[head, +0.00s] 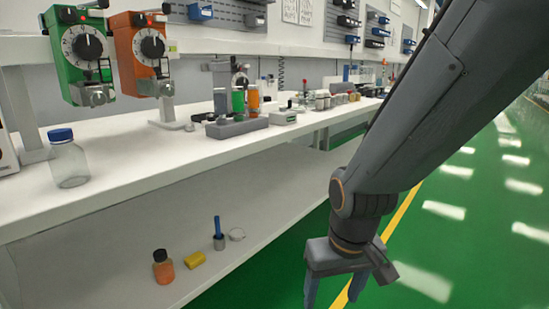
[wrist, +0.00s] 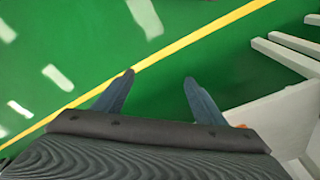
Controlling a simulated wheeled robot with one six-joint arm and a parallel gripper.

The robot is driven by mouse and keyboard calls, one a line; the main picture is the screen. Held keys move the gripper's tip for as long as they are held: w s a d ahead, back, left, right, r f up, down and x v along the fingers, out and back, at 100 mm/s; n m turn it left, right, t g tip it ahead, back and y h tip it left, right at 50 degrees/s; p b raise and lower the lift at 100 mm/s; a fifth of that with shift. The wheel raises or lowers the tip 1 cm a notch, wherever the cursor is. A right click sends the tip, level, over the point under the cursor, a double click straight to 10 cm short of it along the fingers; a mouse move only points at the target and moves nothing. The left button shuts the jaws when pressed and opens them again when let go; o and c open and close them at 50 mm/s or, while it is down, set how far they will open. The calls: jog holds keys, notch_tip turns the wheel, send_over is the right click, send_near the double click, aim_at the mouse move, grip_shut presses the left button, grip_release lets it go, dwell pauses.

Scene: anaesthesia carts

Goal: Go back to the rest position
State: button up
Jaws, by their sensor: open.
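My gripper (head: 334,287) hangs at the lower right of the head view, in front of the bench and above the green floor. Its fingers point down and are cut off by the bottom edge of the picture. In the wrist view, my gripper (wrist: 158,82) shows two blue-grey fingers spread apart. Only green floor and a yellow line show between them. It holds nothing and touches nothing that I can see.
The white bench (head: 110,150) runs along the left with a lower shelf (head: 110,265). On the shelf are an orange bottle (head: 163,268), a yellow block (head: 195,259) and a blue-handled item (head: 218,235). A clear blue-capped bottle (head: 68,162) stands above. Floor (head: 480,240) at right is clear.

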jog(key=s+a+r+n+g, duration=0.2)
jog(key=s+a+n, duration=0.2)
jog(key=s+a, duration=0.55)
jog(key=d+r+m+p, duration=0.3)
jog(key=d+r+p, duration=0.5)
jog(key=r+p, duration=0.3)
jog(key=d+r+m+p, duration=0.3)
jog(key=d+r+p, duration=0.6)
jog(key=p, duration=0.6)
notch_tip(320, 180, up, 3)
jog(key=shift+s+d+f+h, duration=0.1)
jog(key=shift+s+d+h, duration=0.1)
jog(key=shift+h, duration=0.1)
